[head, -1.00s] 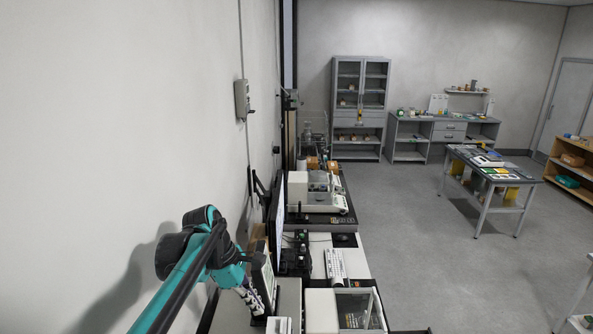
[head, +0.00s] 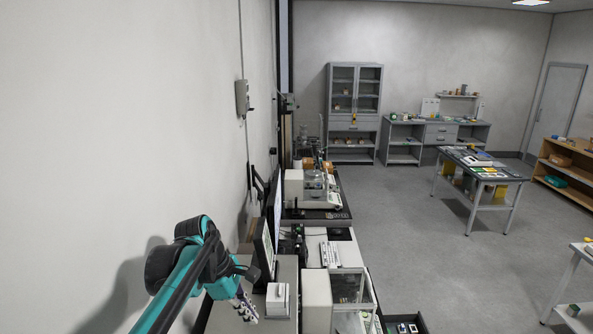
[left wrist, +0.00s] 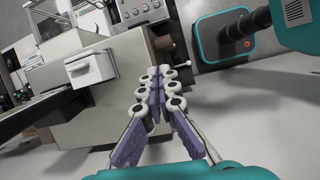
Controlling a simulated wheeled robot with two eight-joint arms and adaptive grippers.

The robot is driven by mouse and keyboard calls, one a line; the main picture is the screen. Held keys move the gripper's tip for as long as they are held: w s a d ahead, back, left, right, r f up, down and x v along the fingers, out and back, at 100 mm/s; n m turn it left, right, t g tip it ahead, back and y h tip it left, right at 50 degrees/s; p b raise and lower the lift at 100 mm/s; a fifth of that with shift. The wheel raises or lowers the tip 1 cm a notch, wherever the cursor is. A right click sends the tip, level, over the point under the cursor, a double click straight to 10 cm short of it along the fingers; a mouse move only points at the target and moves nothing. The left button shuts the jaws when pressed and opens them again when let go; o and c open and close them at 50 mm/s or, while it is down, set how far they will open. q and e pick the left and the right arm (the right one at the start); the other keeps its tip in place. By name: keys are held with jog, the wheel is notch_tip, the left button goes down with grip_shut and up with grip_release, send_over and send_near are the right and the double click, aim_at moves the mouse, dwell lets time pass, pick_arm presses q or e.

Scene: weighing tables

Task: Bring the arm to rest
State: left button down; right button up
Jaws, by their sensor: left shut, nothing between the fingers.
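My left arm comes in from the lower left of the head view, beside the wall. My right gripper is in neither view.
A white box (head: 278,298) and a glass-sided balance (head: 347,288) stand on the near table, with a monitor (head: 265,245) behind. A keyboard (head: 330,254) lies farther back. Open floor (head: 400,230) is on the right, before a side table (head: 478,170).

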pick_arm(q)
jog(key=s+a+f+m+t+y+b, duration=0.1)
jog(key=s+f+m+b, duration=0.4)
jog(key=f+b, duration=0.8)
jog(key=s+a+f+m+t+y+b, duration=0.1)
jog(key=s+a+f+m+t+b, duration=0.2)
jog(key=f+b, duration=1)
jog(key=s+a+f+m+t+y+b, duration=0.2)
jog(key=s+f+m+b, duration=0.6)
jog(key=f+b, duration=0.5)
notch_tip(320, 180, down, 8)
jog(key=shift+s+a+r+m+t, duration=0.3)
jog(key=shift+a+m+t, duration=0.1)
jog(key=shift+m, duration=0.1)
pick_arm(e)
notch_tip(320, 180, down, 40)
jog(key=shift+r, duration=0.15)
pick_arm(q)
jog(key=shift+f, duration=0.1)
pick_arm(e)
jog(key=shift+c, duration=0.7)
